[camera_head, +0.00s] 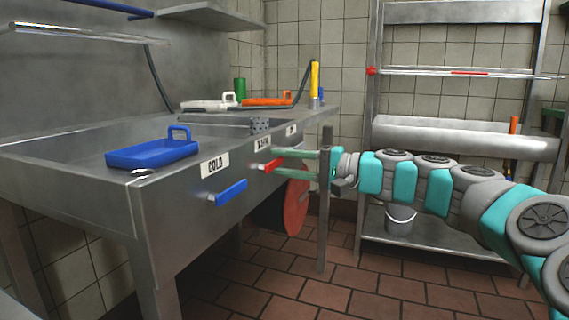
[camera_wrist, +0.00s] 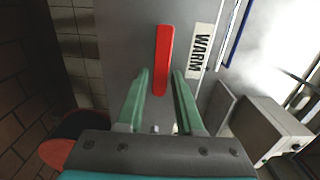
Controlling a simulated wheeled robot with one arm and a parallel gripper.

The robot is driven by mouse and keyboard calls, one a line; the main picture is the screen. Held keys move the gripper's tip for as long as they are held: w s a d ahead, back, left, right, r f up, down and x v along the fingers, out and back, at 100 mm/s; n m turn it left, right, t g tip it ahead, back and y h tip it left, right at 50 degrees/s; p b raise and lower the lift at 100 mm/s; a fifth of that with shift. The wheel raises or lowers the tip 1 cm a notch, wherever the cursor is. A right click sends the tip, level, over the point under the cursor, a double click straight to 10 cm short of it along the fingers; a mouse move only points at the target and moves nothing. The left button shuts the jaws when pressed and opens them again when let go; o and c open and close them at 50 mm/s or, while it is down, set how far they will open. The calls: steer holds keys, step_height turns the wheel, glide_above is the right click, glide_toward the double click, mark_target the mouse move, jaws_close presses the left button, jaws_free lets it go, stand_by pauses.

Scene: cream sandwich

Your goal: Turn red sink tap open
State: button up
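The red tap handle (camera_head: 270,166) is a short bar on the front panel of the metal sink (camera_head: 172,200). In the wrist view my gripper (camera_wrist: 160,74) is open, with one finger on each side of the handle's lower part. A gap shows on both sides of the handle. Whether the fingers touch the panel is unclear.
A blue tap handle (camera_head: 230,193) under the "COLD" label (camera_head: 215,164) sits nearer on the same panel. A red disc (camera_head: 296,207) hangs below the panel near my gripper. A metal shelf rack (camera_head: 450,136) stands behind my arm.

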jaws_close()
stand_by(1.1)
